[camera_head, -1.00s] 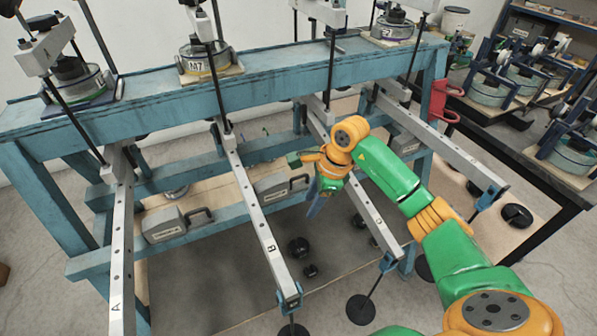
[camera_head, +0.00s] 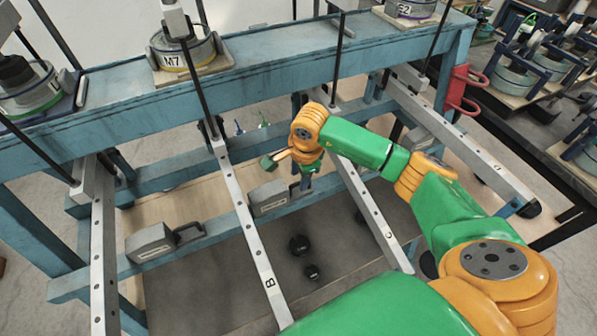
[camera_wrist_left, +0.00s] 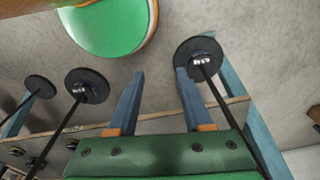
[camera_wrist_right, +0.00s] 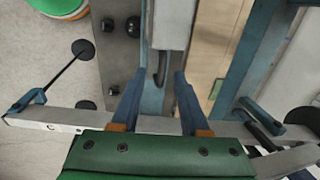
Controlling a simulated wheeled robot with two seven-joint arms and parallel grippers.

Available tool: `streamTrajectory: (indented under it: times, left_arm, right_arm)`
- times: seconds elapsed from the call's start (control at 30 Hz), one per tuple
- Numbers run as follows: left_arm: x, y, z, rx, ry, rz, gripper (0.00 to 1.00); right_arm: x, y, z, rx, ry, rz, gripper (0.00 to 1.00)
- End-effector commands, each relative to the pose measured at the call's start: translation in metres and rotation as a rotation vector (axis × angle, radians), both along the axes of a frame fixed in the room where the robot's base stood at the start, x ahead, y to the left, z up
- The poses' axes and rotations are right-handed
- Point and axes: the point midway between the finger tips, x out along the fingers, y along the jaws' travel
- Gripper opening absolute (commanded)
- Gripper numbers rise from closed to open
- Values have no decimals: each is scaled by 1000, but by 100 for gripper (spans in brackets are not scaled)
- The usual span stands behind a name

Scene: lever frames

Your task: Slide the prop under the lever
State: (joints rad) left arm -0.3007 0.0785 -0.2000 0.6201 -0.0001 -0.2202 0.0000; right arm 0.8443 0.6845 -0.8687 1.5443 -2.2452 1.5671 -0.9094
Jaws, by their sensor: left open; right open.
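A grey block with a dark handle, seemingly a prop (camera_head: 270,198), sits on the blue frame's lower beam between levers B (camera_head: 238,215) and C (camera_head: 365,205). A similar grey block (camera_head: 150,243) sits further left, between levers A (camera_head: 104,250) and B. My right gripper (camera_head: 304,184) is low, just right of the nearer block, partly covered by its own wrist. In the right wrist view, my right gripper (camera_wrist_right: 160,76) is open and empty, with a grey block (camera_wrist_right: 172,22) and its dark handle ahead between the fingertips. My left gripper (camera_wrist_left: 160,75) is open and empty.
Lever D (camera_head: 450,140) is at the right. Hanger discs (camera_wrist_left: 200,55) are near my left gripper. A red bracket (camera_head: 466,90) is on the frame's right post. Rods run down to the levers.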

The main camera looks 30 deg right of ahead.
Motion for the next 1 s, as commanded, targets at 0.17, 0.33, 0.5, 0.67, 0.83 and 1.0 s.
streamTrajectory:
  times: [0.17, 0.33, 0.5, 0.67, 0.83, 1.0]
  left_arm:
    - [-2, 1, 5, 2, 5, 0, 50]
    - [-1, 1, 4, 2, 3, 0, 50]
    - [0, 1, 4, 1, 1, -1, 50]
    - [0, 1, 4, 2, 0, -1, 50]
    - [1, 1, 4, 2, -1, -1, 50]
    - [1, 1, 4, 2, -1, -1, 50]
  right_arm:
    - [4, 0, -19, 1, 1, 0, 45]
    - [5, 0, -22, 1, -1, 0, 45]
    - [5, 0, -21, 1, -1, 0, 15]
    - [5, 0, -21, 1, 0, 0, 0]
    - [5, 0, -21, 2, -1, -1, 0]
    - [5, 0, -21, 2, -1, -1, 0]
